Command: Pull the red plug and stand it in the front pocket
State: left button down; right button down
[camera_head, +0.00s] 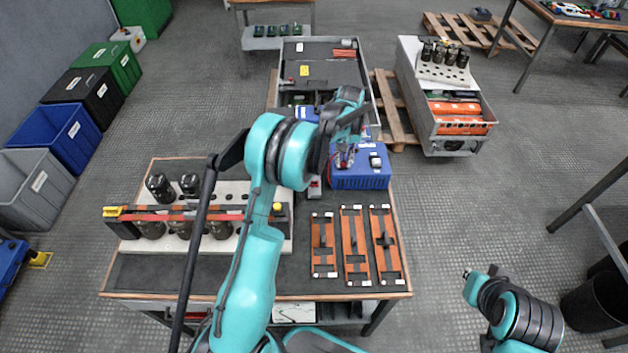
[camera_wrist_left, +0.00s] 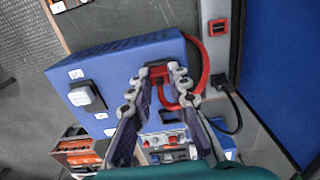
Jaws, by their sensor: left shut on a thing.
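My left gripper (camera_wrist_left: 158,80) is shut on the red plug (camera_wrist_left: 158,70) at the edge of the blue box (camera_wrist_left: 125,62). A red cable (camera_wrist_left: 202,62) loops beside the fingertips. I cannot tell whether the plug is still seated in its socket. In the head view my left gripper (camera_head: 344,157) is over the left part of the blue box (camera_head: 360,180), and my arm hides much of that area. The front pocket cannot be made out. My right arm shows at the lower right, its gripper (camera_head: 480,272) too small and unclear to read.
Three orange-brown plates (camera_head: 354,247) lie right of my left arm on the table. A black plug (camera_wrist_left: 222,82) with a black cable sits right of the red cable.

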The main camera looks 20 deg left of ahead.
pick_arm(q)
jog(key=shift+s+d+f, duration=0.15)
jog(key=shift+s+f, duration=0.05)
jog(key=shift+f, duration=0.25)
jog(key=c, duration=1.5)
grip_release()
jog(key=shift+o, duration=0.8)
jog(key=shift+w+f, duration=0.2)
jog(key=shift+r, duration=0.1)
jog(key=shift+r, duration=0.1)
